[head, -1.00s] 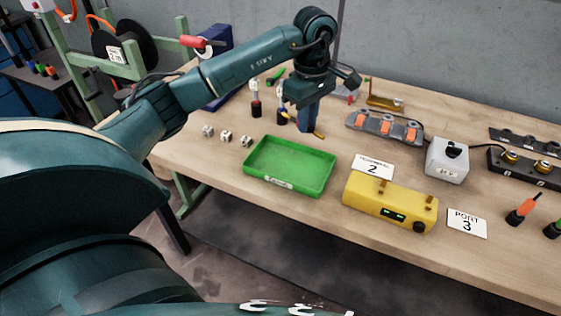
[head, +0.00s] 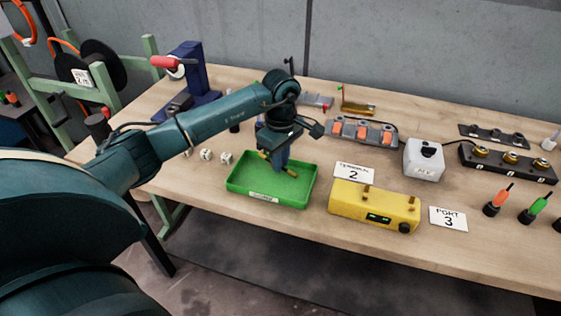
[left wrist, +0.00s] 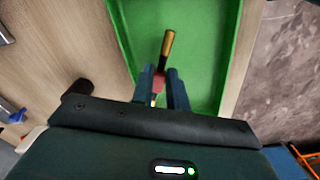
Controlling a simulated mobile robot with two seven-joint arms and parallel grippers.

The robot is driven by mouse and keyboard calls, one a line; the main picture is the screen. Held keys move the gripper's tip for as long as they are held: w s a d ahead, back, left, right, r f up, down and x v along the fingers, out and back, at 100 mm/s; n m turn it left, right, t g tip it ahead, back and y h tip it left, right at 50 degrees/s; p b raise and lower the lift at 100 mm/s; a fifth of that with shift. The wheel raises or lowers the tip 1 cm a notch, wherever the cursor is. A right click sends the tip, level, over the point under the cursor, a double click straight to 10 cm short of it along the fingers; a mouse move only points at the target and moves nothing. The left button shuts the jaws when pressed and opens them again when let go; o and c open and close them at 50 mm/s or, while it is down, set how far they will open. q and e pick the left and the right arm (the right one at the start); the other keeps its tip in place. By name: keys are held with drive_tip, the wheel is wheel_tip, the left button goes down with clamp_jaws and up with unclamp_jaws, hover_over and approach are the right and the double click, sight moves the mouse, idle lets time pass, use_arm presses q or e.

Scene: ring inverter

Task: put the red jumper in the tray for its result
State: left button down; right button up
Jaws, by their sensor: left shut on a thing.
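My left gripper (head: 272,164) is over the green tray (head: 246,177), toward its back right part, pointing down. In the left wrist view its fingers (left wrist: 161,82) are shut on the red jumper (left wrist: 157,86), with a gold-coloured pin (left wrist: 168,45) sticking out past the fingertips. In the head view only a gold end shows by the fingers; the red part is hidden. The tray floor (left wrist: 200,45) lies behind the jumper in the wrist view. I cannot tell whether the jumper touches it. The tray looks otherwise empty. My right gripper is not in view.
Right of the tray are a "Terminal 2" card (head: 353,171), a yellow unit (head: 372,205) and a "Port 3" card (head: 448,217). A grey rack with orange parts (head: 362,132) stands behind. Small white cubes (head: 226,158) lie just behind the tray's left side.

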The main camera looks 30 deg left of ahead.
use_arm(q)
drive_tip(key=shift+f, duration=0.7)
drive_tip(key=shift+f, duration=0.15)
drive_tip(key=c, duration=1.4)
unclamp_jaws()
